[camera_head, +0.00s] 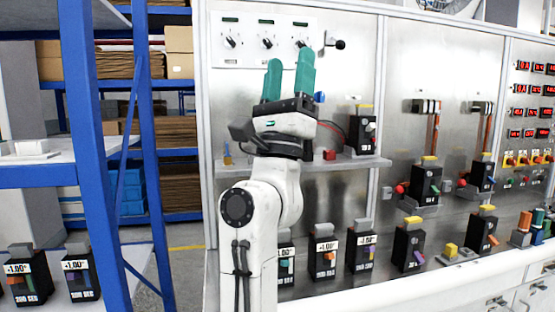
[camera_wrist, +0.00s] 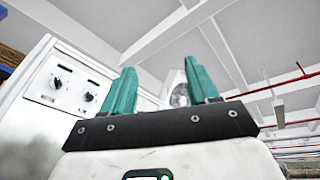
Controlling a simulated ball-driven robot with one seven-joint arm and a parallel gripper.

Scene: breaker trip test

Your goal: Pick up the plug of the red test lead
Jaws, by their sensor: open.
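My gripper (camera_head: 290,60) points upward in front of the knob panel, its two teal fingers apart with nothing between them. The wrist view also shows the open fingers (camera_wrist: 160,68) against the ceiling. A small red block (camera_head: 330,155), possibly the red lead's plug, sits on the metal shelf, right of and below my gripper. A thin red lead (camera_head: 334,125) curves beside my wrist toward a black breaker (camera_head: 362,130). My arm hides part of the shelf, and I cannot tell where the lead ends. No lead shows in the wrist view.
The shelf (camera_head: 365,162) holds the breaker and a small yellow-and-blue piece (camera_head: 228,155) at left. Several breakers stand on the lower bench. A white knob panel (camera_head: 232,55) is behind my gripper. A blue rack (camera_head: 95,150) stands close on the left.

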